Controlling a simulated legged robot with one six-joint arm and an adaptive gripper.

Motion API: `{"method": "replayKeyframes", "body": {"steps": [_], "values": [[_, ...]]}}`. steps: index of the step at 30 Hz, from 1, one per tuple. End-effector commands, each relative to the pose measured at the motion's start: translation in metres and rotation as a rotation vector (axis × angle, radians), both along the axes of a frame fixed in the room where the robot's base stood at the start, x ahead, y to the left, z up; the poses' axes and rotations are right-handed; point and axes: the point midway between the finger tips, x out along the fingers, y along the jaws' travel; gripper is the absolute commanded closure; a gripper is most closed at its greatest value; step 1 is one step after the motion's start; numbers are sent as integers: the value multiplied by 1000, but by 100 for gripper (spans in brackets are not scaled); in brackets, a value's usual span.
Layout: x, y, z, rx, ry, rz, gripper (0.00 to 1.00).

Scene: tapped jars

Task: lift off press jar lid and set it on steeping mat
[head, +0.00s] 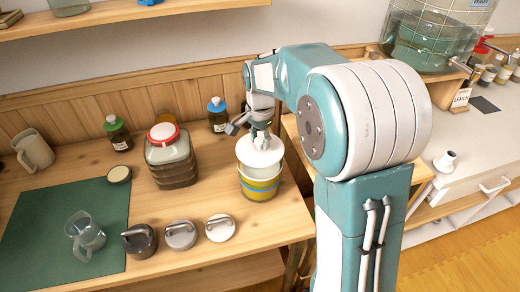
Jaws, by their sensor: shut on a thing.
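My gripper (261,130) is shut on the knob or top of a round white lid (261,153). The lid is over the mouth of a banded white, yellow and blue jar (260,187) near the right end of the wooden table. I cannot tell if the lid still touches the rim. Part of the grip is hard to make out at this size. The dark green mat (40,215) lies flat at the left of the table, far from my gripper. A clear glass jug (86,240) stands on the mat's front part.
A square glass jar (172,165) with a red-rimmed top stands between the mat and the banded jar. Several handled discs (180,235) line the front. Small bottles (117,133), a beige mug (33,150) and a small round pot (118,174) are also there. The mat's upper part is clear.

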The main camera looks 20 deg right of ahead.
Motion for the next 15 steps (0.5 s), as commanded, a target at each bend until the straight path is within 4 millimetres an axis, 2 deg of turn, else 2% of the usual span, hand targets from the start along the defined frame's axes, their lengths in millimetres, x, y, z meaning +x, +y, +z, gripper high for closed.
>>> {"method": "replayKeyframes", "body": {"steps": [15], "values": [[0, 0, 24, 0, 0, 0, 99]]}}
